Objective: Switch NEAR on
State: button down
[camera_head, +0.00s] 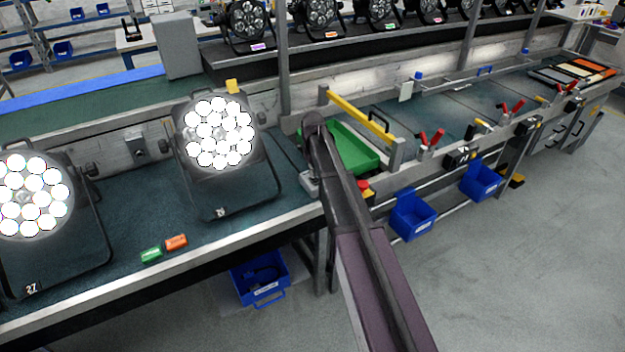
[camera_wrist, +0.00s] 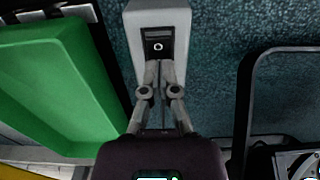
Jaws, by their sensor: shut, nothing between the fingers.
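A light grey switch box (camera_wrist: 137,22) with a black rocker switch (camera_wrist: 157,35) is at the top of the wrist view. A white ring mark shows on the rocker. My gripper (camera_wrist: 158,64) is shut and empty, its fingertips at the rocker's lower edge; I cannot tell whether they touch it. No NEAR label is readable. In the head view two par cans, one in the middle (camera_head: 226,180) and one at the left edge (camera_head: 80,245), stand on the bench with lamps glowing white. My arm hides the fingertips in the head view.
A green tray (camera_head: 352,150) lies beside my arm; it fills the left of the wrist view (camera_wrist: 60,90). A black frame (camera_wrist: 243,100) is on the right there. A grey box (camera_head: 136,145) sits between the par cans. Green (camera_head: 151,255) and orange (camera_head: 176,242) blocks lie near the bench edge.

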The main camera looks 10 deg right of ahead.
jog(key=shift+r+p, duration=2.95)
jog(key=shift+r, duration=0.2)
jog(key=s+r+m+p, duration=0.2)
jog(key=s+m, duration=0.1)
jog(key=s, duration=2.6)
jog(key=shift+a+r+m+p, duration=0.3)
jog(key=shift+a+r+p, duration=0.05)
jog(key=shift+r+p, duration=0.05)
